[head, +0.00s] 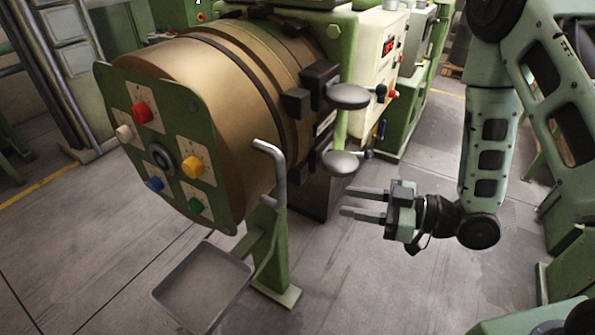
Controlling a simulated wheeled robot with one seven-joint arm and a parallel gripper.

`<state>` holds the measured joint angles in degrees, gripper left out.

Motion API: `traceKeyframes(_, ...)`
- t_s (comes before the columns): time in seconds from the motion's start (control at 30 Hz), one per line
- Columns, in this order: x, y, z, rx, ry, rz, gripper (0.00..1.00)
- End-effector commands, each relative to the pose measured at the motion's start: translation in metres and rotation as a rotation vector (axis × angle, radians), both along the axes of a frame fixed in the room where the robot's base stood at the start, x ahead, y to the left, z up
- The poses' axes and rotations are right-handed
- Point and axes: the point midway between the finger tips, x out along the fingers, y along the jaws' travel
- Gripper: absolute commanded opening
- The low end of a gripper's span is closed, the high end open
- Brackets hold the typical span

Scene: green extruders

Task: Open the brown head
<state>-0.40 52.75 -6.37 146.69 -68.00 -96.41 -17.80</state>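The brown head (185,75) is a large bronze-brown cylinder at the left of the head view. Its near end carries a green panel (160,160) with several coloured buttons. A bent grey handle (274,172) stands at its lower right side. Dark clamp blocks (314,86) sit on its right side, with two rounded grey knobs beside them, an upper one (348,96) and a lower one (341,162). My gripper (345,201) is to the right of the handle and below the lower knob, its two fingers apart, pointing left. Nothing shows between the fingers.
A grey tray (203,290) juts out below the head, by a green post (273,245) on a floor plate. A cream control cabinet (378,70) and green machine parts stand behind. The grey floor around my gripper is clear.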

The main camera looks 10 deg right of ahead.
Motion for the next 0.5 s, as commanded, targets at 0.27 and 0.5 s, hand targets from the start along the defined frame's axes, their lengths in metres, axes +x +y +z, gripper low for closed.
traceKeyframes(0.27,-0.004,-0.005,0.011,0.106,-0.015,-0.004,0.37)
traceKeyframes(0.5,0.011,0.025,0.007,0.104,-0.020,-0.001,0.37)
